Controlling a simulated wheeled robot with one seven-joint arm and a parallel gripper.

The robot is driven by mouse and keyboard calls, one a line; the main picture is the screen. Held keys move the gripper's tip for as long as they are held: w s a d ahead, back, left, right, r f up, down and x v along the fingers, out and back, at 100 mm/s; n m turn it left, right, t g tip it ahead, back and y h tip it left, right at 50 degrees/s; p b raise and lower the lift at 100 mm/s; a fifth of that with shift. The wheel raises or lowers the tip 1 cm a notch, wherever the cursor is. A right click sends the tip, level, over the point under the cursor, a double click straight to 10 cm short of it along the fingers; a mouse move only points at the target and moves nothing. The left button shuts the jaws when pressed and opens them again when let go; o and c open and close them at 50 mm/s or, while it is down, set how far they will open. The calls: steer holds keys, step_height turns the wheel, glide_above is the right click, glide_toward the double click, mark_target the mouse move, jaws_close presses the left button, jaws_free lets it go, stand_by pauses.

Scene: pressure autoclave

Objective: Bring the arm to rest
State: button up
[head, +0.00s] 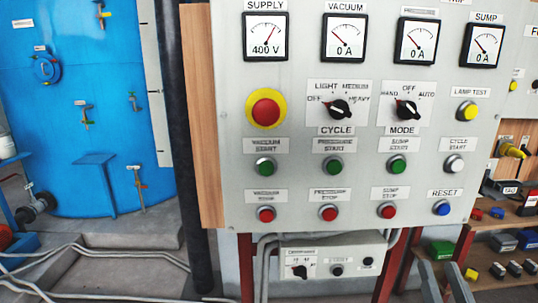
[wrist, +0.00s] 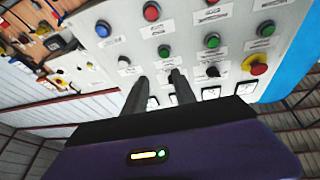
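My gripper (wrist: 161,78) shows in the wrist view with its two dark fingers apart and nothing between them. It points toward the control panel, which appears turned over in that view. I cannot see any contact with the panel. In the head view, two grey prongs that look like my gripper's fingers (head: 443,272) rise from the bottom edge, right of centre and below the panel. The grey control panel (head: 304,187) fills the middle of the head view, with gauges, two rotary knobs, rows of push buttons and a red emergency stop (head: 265,112) on yellow.
A small switch box (head: 330,262) hangs below the panel on red legs. Shelves with small coloured parts (head: 508,240) stand at the right. A blue tank (head: 85,110) stands at the left, with pipes (head: 100,255) along the floor.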

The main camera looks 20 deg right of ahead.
steer(key=s+a+f+n+g+y+p, duration=0.2)
steer(key=s+a+f, duration=0.5)
steer(key=s, duration=0.4)
steer(key=s+a+f+n+g+y+p, duration=0.2)
steer(key=s+a+f+y, duration=0.4)
steer(key=s+a, duration=0.4)
steer(key=shift+s+a+f+n+g+y, duration=0.3)
steer(key=shift+s+n+g+y, duration=0.4)
steer(key=shift+n, duration=0.3)
